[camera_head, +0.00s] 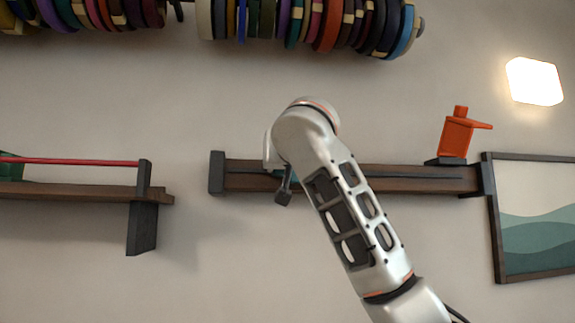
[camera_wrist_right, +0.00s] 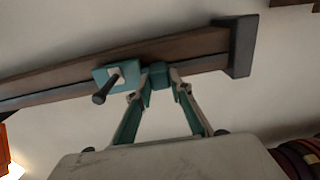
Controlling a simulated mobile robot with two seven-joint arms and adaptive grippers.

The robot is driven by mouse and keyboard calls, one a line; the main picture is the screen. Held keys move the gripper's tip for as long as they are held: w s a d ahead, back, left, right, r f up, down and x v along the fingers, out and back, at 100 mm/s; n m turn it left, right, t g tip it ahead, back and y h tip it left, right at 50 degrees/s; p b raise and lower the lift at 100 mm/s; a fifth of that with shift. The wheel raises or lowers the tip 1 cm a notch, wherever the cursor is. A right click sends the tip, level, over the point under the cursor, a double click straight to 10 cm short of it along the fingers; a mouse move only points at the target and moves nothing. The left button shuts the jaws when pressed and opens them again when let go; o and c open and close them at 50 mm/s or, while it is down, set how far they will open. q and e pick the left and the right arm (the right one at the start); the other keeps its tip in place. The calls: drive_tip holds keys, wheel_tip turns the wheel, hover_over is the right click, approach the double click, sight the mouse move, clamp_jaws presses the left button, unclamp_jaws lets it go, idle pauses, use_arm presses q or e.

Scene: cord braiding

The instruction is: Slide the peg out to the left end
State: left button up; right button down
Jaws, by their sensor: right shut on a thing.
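The peg is a teal block with a pale square and a dark stub, on a wooden rail (camera_head: 420,179) with a long groove. In the head view the dark stub (camera_head: 284,192) shows left of the rail's middle, with a little teal behind it. In the right wrist view the teal block (camera_wrist_right: 105,74) sits against the rail (camera_wrist_right: 195,50). My right gripper (camera_wrist_right: 158,80) is shut on the block's teal tab, beside the stub. In the head view my right wrist hides the gripper and most of the peg. My left gripper is not in view.
A dark end stop (camera_head: 216,172) closes the rail's left end, with bare rail between it and the peg. A red-rod shelf (camera_head: 90,190) hangs further left. An orange figure (camera_head: 458,133) and a framed picture (camera_head: 535,225) are right. Colored discs (camera_head: 325,25) hang above.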

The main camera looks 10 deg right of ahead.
drive_tip(key=shift+a, duration=1)
drive_tip(key=c, duration=1.8)
unclamp_jaws()
drive_tip(key=shift+s, duration=0.1)
drive_tip(key=s, duration=0.7)
drive_tip(key=shift+s, duration=0.2)
